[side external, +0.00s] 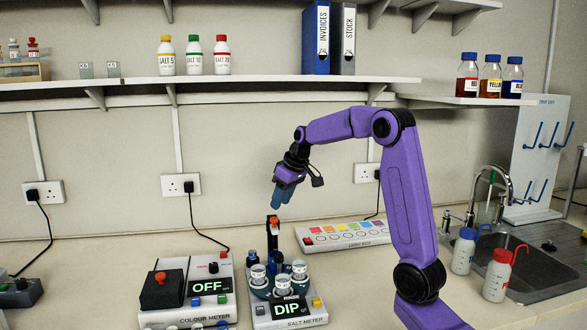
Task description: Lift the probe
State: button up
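The salt meter (301,320), showing DIP, stands on the bench at the lower middle. A dark upright piece with a red-orange part near its top (273,228) rises at its back; it looks like the probe, but it is too small to be sure. Several white-topped cups (282,284) stand on the meter in front of it. My gripper (283,199) points down above the upright piece, with a gap between them. Its blue fingers overlap in this view, so I cannot tell if they are open or shut. Nothing is visible hanging from them.
The colour meter (160,319), showing OFF, stands left of the salt meter. A lamp box (346,240) with coloured squares lies behind, to the right. Squeeze bottles (497,283) and a sink (540,262) are at the right. A shelf (250,79) runs above.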

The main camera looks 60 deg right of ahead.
jog(key=v, duration=1.2)
jog(key=shift+r, duration=0.2)
jog(key=s+a+f+n+g+y, duration=0.1)
jog(key=s+a+f+n, duration=0.3)
jog(key=a, duration=0.7)
jog(key=s+a+f+n+g+y, duration=0.15)
jog(key=s+a+f, duration=0.3)
jog(key=a, duration=0.65)
jog(key=s+a+f+n, duration=0.2)
jog(key=s+f, duration=0.2)
jog(key=s, duration=0.3)
jog(key=s+a+f+n+g+h, duration=0.1)
jog(key=s+f+n, duration=0.1)
jog(key=s, duration=0.5)
jog(key=s+a+f+n+g+h, duration=0.1)
jog(key=s+a+f+n, duration=0.1)
jog(key=s+f, duration=0.3)
jog(key=shift+s+a+f+n, duration=0.35)
jog(key=shift+s+n, duration=0.2)
jog(key=shift+s, duration=0.6)
